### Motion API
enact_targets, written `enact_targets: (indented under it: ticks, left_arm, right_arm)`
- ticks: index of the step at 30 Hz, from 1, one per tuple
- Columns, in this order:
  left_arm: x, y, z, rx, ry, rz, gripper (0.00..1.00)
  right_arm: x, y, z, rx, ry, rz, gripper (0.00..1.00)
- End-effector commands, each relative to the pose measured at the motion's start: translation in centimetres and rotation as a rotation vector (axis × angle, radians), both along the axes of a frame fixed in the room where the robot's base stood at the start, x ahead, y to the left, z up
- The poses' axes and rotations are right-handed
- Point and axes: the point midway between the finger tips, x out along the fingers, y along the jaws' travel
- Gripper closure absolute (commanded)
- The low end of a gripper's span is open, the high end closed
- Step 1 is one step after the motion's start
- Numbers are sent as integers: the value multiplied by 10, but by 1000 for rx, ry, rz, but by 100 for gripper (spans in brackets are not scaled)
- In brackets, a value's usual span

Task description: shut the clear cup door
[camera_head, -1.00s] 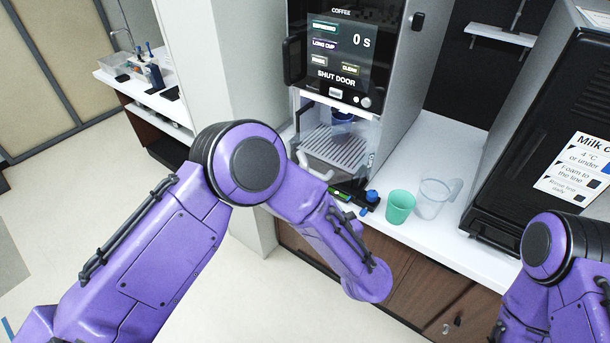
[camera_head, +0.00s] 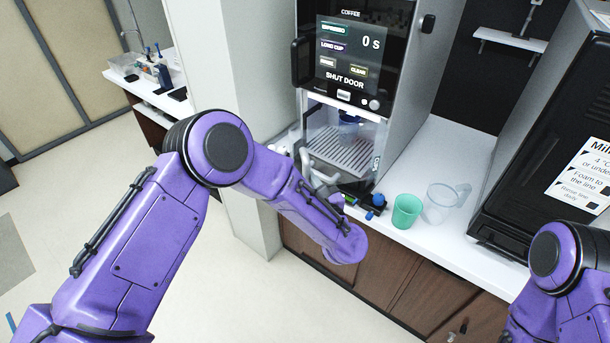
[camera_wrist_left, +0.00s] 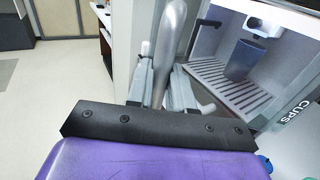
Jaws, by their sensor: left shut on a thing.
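The clear cup door (camera_head: 368,140) is a see-through panel at the front of the coffee machine's cup bay; I cannot tell exactly how far it stands open. My left gripper (camera_head: 322,184) is at the bay's lower left, mostly hidden behind my purple forearm. In the left wrist view its two grey fingers (camera_wrist_left: 163,88) are shut on a smooth grey bar handle (camera_wrist_left: 172,40). A dark blue cup (camera_wrist_left: 245,60) stands on the slatted tray inside the bay. My right arm shows at the right edge of the head view, its gripper out of sight.
The machine's display (camera_head: 347,55) reads "SHUT DOOR". A green cup (camera_head: 406,211) and a clear jug (camera_head: 445,202) stand on the white counter to the right. A black milk cooler (camera_head: 555,130) stands farther right. Open floor lies at the left.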

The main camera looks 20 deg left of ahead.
Motion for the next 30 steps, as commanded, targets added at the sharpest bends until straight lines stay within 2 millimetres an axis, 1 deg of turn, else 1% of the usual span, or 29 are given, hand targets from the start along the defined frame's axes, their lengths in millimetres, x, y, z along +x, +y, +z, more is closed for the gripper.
enact_targets:
  ticks: [1, 9, 21, 23, 30]
  left_arm:
    - [4, 5, -1, -1, -3, 1, 100]
    - [23, 25, 0, -2, -4, 0, 100]
    - [27, 30, 1, -1, -3, -1, 100]
    - [30, 32, -1, -2, -4, 1, 100]
    - [52, 47, -2, -3, -6, -1, 100]
  right_arm:
    - [0, 0, -4, 0, 0, 0, 57]
    - [0, 0, -15, 0, 0, 0, 57]
    - [0, 0, -16, 0, 0, 0, 57]
    - [0, 0, -20, 0, 0, 0, 57]
    - [0, 0, -38, 0, 0, 0, 57]
